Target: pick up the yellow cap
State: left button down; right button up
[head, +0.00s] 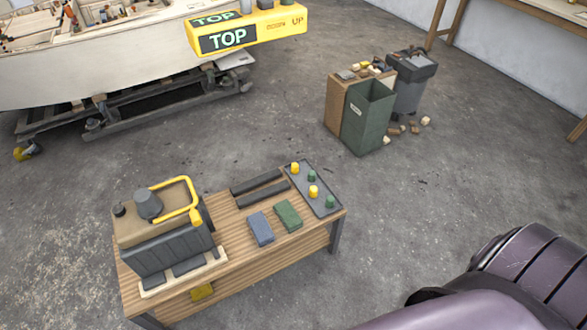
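Two small yellow caps stand on a dark grey tray (322,204) at the right end of a low wooden table (238,245). One yellow cap (295,168) is near the tray's far end. The other yellow cap (313,191) is nearer the middle. Two green caps share the tray: one green cap (311,176) between the yellow ones, another green cap (330,202) at the near end. Neither of my grippers shows in the head view.
On the table are two dark bars (263,194), a blue block (261,229), a green block (289,215) and a grey and tan machine (168,240) with a yellow handle. Bins (368,117) with scattered scraps stand behind. A boat hull (100,70) is at upper left. Open floor surrounds the table.

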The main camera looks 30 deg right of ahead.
aim_at(295, 167)
jog(key=i+l+u, duration=0.15)
jog(key=l, duration=0.8)
jog(key=i+l+u, duration=0.1)
jog(key=i+l, duration=0.2)
jog(key=l, duration=0.65)
jog(key=i+l+u, duration=0.15)
jog(key=l, duration=0.8)
jog(key=i+l+u, duration=0.1)
jog(key=l, duration=0.9)
jog(key=i+l+u, duration=0.15)
jog(key=l, duration=0.85)
jog(key=i, duration=0.4)
